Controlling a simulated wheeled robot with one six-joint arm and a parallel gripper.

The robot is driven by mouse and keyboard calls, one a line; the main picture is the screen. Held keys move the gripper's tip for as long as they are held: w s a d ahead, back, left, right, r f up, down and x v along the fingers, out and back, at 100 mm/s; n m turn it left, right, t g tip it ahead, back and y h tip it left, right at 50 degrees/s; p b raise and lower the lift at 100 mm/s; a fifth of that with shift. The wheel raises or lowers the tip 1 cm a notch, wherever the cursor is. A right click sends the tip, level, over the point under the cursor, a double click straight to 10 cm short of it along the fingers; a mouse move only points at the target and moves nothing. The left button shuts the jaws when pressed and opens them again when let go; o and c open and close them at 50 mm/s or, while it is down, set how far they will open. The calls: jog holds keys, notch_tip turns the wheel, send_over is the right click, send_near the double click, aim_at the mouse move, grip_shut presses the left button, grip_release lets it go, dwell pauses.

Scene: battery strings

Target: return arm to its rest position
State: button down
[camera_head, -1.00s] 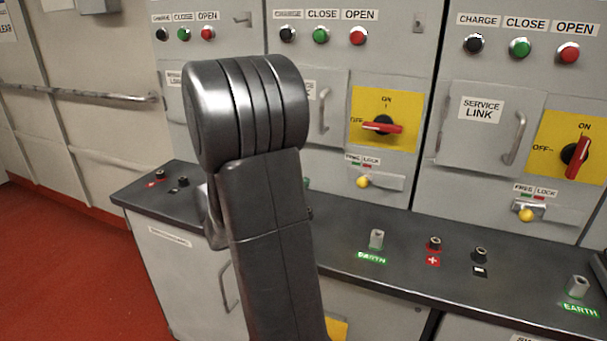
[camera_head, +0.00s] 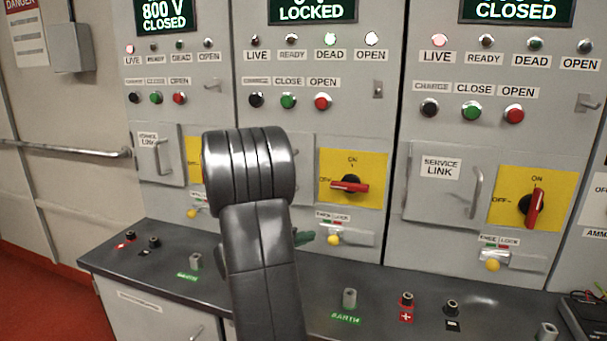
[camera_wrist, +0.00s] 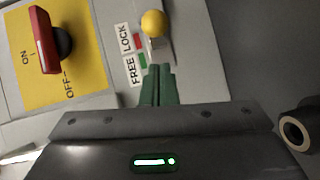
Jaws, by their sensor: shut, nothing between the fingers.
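My arm stands in the middle of the head view, in front of the panels. The green fingertips of my gripper (camera_head: 305,237) show just right of it. In the wrist view the gripper fingers (camera_wrist: 158,85) are together and empty. They point at the free/lock slider with a yellow knob (camera_wrist: 154,23), with a visible gap from the knob. In the head view this knob (camera_head: 333,240) is on the middle panel, right of the fingertips. The rotary switch with a red handle (camera_head: 350,186) is above it, its handle lying level, toward OFF.
A dark ledge (camera_head: 250,293) runs below the panels, with earth, red and black terminals (camera_head: 407,300) standing up from it. Service link doors (camera_head: 440,185) have protruding handles. The middle display (camera_head: 311,10) reads LOCKED. A dark device (camera_head: 588,318) lies at the ledge's right end. Red floor is open at left.

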jog(key=shift+w+p, duration=0.15)
jog(key=shift+p, duration=0.75)
jog(key=shift+f, duration=0.2)
jog(key=b, duration=0.3)
jog(key=shift+d, duration=0.1)
jog(key=shift+s+r+b, duration=0.1)
jog(key=shift+s+b, duration=0.3)
jog(key=shift+b, duration=0.8)
jog(key=w+a+r+v, duration=0.1)
jog(key=v, duration=1)
jog(key=p+x, duration=0.1)
jog(key=x, duration=0.2)
jog(key=p+x, duration=0.2)
jog(key=x, duration=0.2)
jog(key=p+x, duration=0.2)
jog(key=x, duration=0.2)
jog(key=shift+s+d+f, duration=0.15)
jog(key=shift+d+f, duration=0.15)
jog(key=shift+d, duration=0.05)
